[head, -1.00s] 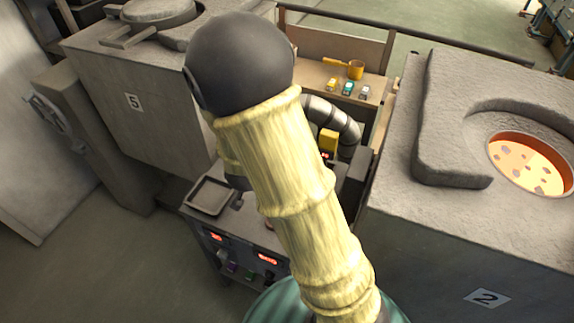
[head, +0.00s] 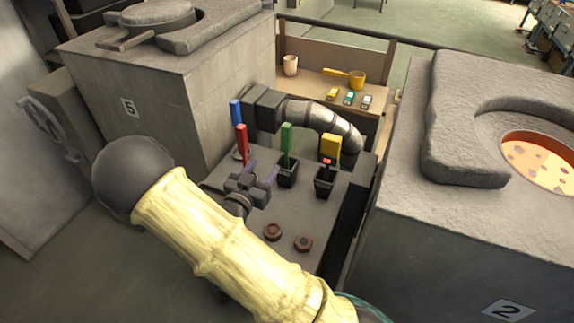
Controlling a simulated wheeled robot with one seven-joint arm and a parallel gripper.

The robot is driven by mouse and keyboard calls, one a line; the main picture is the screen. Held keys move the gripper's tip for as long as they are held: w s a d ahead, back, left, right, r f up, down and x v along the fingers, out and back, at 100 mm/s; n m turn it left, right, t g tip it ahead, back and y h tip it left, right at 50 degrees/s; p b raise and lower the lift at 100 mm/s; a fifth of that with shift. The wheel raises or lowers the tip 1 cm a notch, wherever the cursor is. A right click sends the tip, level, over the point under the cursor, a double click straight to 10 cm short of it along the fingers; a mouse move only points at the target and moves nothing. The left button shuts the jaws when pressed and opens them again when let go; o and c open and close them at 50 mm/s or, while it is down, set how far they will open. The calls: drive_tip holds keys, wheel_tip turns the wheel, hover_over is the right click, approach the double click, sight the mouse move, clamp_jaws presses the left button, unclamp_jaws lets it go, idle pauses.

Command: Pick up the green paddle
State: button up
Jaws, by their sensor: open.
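The green paddle (head: 287,140) stands upright in a small black holder (head: 288,174) on the grey console top. My gripper (head: 261,172) is open and empty, over the console just left of the green paddle and lower in the picture. Its purple-tinted fingers are apart from the paddle in the picture; the exact gap is hard to tell. A red paddle (head: 241,140) rises behind my gripper, its holder hidden. A yellow paddle (head: 331,147) stands in another black holder (head: 324,182) to the right.
A blue paddle (head: 235,112) is behind the red one. A bent metal duct (head: 325,117) runs behind the paddles. Furnace block 5 (head: 150,85) is left, furnace block 2 (head: 460,240) with a glowing opening right. Two brown knobs (head: 288,238) sit on the console front.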

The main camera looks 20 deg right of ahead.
sight(285, 135)
drive_tip(key=p+x, duration=0.3)
drive_tip(key=x, duration=0.8)
drive_tip(key=shift+w+d, duration=0.2)
drive_tip(key=shift+d, duration=0.05)
drive_tip(key=shift+w+d+r+p, duration=0.15)
drive_tip(key=shift+w+d+p, duration=0.1)
drive_tip(key=shift+p, duration=0.05)
drive_tip(key=p+x, duration=0.1)
drive_tip(key=x, duration=0.2)
drive_tip(key=shift+w+d+r+p, duration=0.15)
drive_tip(key=shift+w+d+p, duration=0.1)
drive_tip(key=shift+w+p, duration=0.1)
drive_tip(key=shift+w+d, duration=0.2)
drive_tip(key=shift+d, duration=0.05)
